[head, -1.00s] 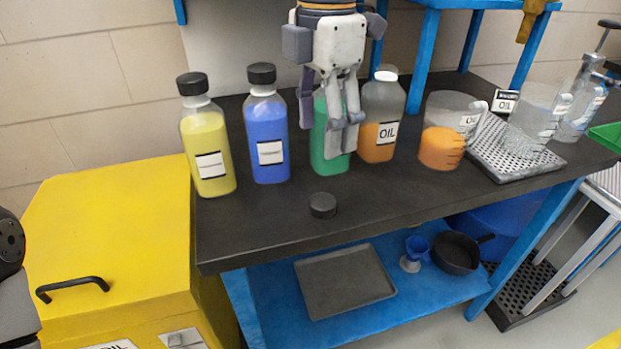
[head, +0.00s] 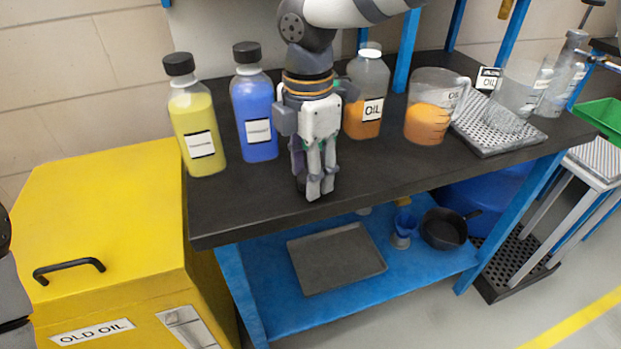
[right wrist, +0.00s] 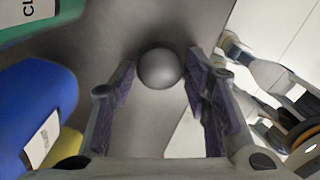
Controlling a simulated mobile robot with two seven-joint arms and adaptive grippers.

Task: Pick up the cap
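The cap (right wrist: 160,68) is a small dark round lid on the black worktop. In the right wrist view it shows between the tips of my right gripper (right wrist: 158,85), with a gap at each side. In the head view my right gripper (head: 315,190) points down over the worktop near its front edge and hides nearly all of the cap. The fingers are apart, with nothing gripped. My left gripper (right wrist: 240,55) shows partly at the right of the right wrist view; its fingers are not clear enough to judge.
Yellow (head: 197,130) and blue (head: 254,110) bottles stand left of my right gripper. A green bottle (right wrist: 50,15) is mostly hidden in the head view. An orange-filled oil bottle (head: 365,95), a jug (head: 430,110) and a perforated tray (head: 490,135) stand right.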

